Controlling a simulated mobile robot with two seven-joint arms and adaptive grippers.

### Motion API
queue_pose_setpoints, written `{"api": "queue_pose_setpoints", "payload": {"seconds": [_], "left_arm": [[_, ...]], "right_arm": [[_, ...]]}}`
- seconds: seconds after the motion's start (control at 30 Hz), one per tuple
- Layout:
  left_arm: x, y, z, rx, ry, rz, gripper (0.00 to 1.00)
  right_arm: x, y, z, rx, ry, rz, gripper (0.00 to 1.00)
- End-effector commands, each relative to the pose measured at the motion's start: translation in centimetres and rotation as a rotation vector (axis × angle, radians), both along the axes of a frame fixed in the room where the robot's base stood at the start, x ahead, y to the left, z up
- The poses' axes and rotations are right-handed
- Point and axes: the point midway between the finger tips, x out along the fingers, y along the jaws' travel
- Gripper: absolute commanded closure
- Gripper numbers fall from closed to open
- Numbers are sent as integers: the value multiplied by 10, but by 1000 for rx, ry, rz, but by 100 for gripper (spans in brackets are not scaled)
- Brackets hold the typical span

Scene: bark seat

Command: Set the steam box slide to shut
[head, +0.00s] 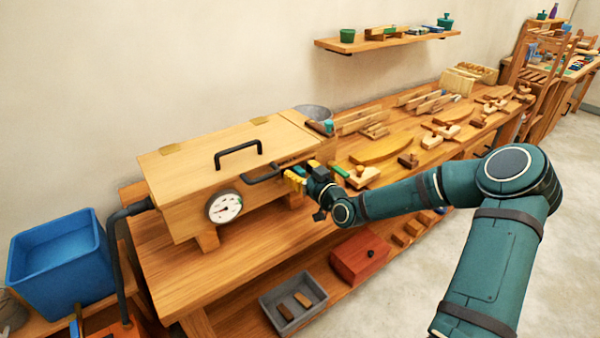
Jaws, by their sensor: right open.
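The steam box (180,205) is a long pale wooden box on the bench at the left, with a black handle (238,152) on its lid and a round white gauge (224,207) on its front. A dark bar-like handle (261,175) on the upper front, right of the gauge, may belong to the slide; its position is unclear. My right gripper (292,179), with yellow fingertips, is open in front of the box's right part, close to that handle's right end. I cannot tell whether they touch. The gripper hides part of the front. My left gripper is out of view.
A wooden bench (170,262) carries clamps and wood pieces to the right. A blue bin (62,262) stands left. Below are a grey tray (268,299) and a red box (359,257). A black hose (112,235) joins the box's left end. A wall shelf (390,41) is above.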

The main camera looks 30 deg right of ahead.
Motion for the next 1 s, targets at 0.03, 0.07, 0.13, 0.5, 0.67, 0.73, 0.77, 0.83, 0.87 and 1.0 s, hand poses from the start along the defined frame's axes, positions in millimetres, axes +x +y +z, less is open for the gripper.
{"api": "queue_pose_setpoints", "payload": {"seconds": [0.03, 0.07, 0.13, 0.5, 0.67, 0.73, 0.77, 0.83, 0.87, 1.0], "left_arm": [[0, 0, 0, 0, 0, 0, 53], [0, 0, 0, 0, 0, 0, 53], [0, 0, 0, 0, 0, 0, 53], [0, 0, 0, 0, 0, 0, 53], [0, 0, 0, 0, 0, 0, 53], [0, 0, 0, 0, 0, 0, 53], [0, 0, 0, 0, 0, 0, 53], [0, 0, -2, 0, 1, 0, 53], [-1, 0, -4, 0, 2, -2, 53], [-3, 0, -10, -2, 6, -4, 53]], "right_arm": [[1, 0, 0, 1, 0, 0, 47], [2, 0, 0, 1, 0, 0, 47], [2, 0, 0, 0, 0, 0, 47], [2, 0, 0, 0, 0, 0, 100], [2, 0, 0, 0, 0, 0, 100], [2, 0, 0, 0, -1, 0, 100], [2, 1, 0, 0, -1, 0, 100], [2, 5, 0, -1, -1, 3, 100], [2, 8, 0, -1, -2, 4, 100], [1, 23, 0, -2, -2, 6, 100]]}}
